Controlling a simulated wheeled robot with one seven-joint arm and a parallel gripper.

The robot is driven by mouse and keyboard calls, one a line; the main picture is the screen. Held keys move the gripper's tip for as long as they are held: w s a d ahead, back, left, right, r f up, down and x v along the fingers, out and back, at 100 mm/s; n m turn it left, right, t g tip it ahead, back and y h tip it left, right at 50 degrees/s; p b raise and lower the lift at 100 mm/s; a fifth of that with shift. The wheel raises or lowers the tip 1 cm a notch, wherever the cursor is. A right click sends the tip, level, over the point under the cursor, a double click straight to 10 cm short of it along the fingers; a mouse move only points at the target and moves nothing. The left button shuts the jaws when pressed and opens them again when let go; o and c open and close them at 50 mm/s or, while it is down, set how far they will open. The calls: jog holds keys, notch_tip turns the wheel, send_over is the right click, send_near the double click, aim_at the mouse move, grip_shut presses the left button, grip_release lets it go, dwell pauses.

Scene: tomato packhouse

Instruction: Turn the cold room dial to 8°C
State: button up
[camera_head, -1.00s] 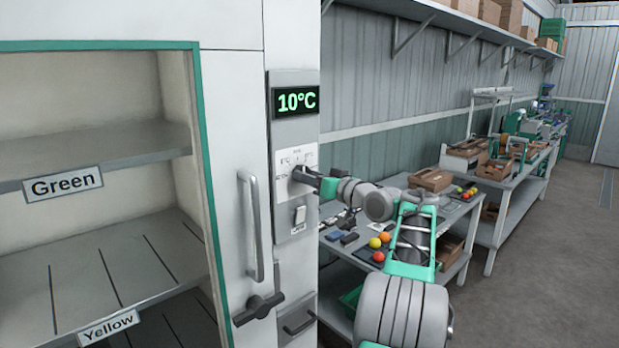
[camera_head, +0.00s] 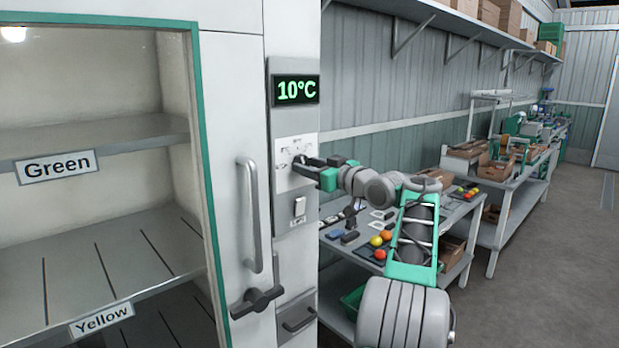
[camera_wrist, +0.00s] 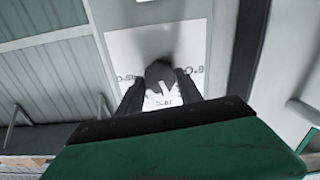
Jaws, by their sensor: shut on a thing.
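The cold room control panel (camera_head: 291,240) is a narrow grey strip beside the cabinet opening. Its display (camera_head: 296,90) reads 10°C in green. Below it is a white dial plate (camera_head: 287,150) with printed marks too small to read in the head view. My gripper (camera_head: 302,162) is at this plate, shut on the dial, which it largely hides. In the wrist view the dark dial knob (camera_wrist: 160,70) sits between my two fingers, with the white plate (camera_wrist: 185,40) and partly covered, upside-down lettering behind it.
A white switch (camera_head: 299,206) is just below the dial plate. A vertical door handle (camera_head: 250,215) and a dark latch (camera_head: 257,300) are to the left. Shelves labelled Green (camera_head: 54,167) and Yellow (camera_head: 101,319) stand open. A workbench (camera_head: 455,225) with tomatoes is to the right.

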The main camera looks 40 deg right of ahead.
jog(key=n+b, duration=0.3)
jog(key=n, duration=0.1)
jog(key=shift+n, duration=0.4)
dwell(0.4)
jog(key=o, duration=1.4)
jog(key=shift+c, duration=0.2)
jog(key=shift+s+b, duration=0.15)
jog(key=shift+b, duration=0.2)
jog(key=s+b, duration=0.2)
jog(key=s, duration=0.5)
jog(key=shift+s, duration=0.3)
jog(key=shift+d, duration=0.1)
